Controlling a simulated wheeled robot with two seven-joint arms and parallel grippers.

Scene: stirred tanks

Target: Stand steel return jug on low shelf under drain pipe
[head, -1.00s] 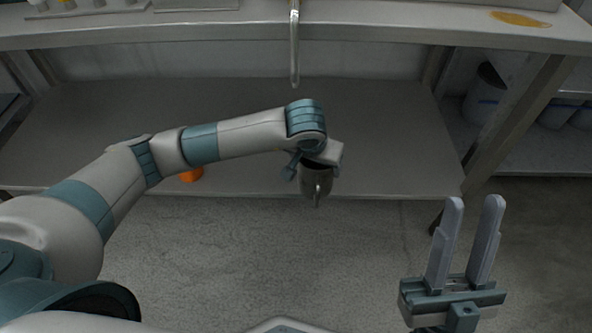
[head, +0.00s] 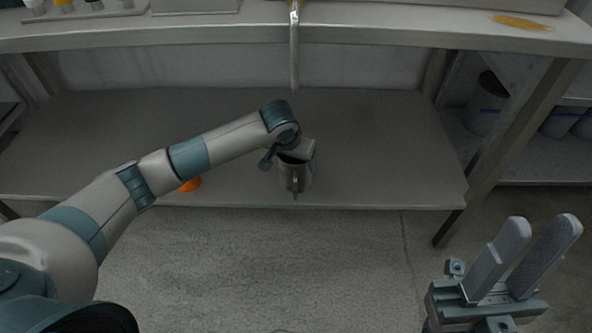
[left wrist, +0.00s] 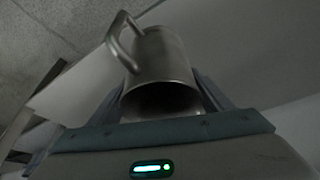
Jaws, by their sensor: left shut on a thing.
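The steel return jug (head: 297,178) is a grey metal cup with a side handle. My left gripper (head: 291,158) is shut on it, and the jug looks upright at the front part of the low shelf (head: 380,150). I cannot tell whether its base touches the shelf. In the left wrist view the jug (left wrist: 165,65) sits between the two fingers, its dark mouth towards the camera. The drain pipe (head: 294,55) hangs from the bench top, behind and above the jug. My right gripper (head: 522,258) is open and empty at the lower right, away from the shelf.
An orange object (head: 190,185) lies on the shelf's front edge, partly hidden by my left arm. A yellow puddle (head: 522,21) is on the bench top (head: 400,33). A bench leg (head: 510,140) bounds the shelf on the right. The shelf is clear right of the jug.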

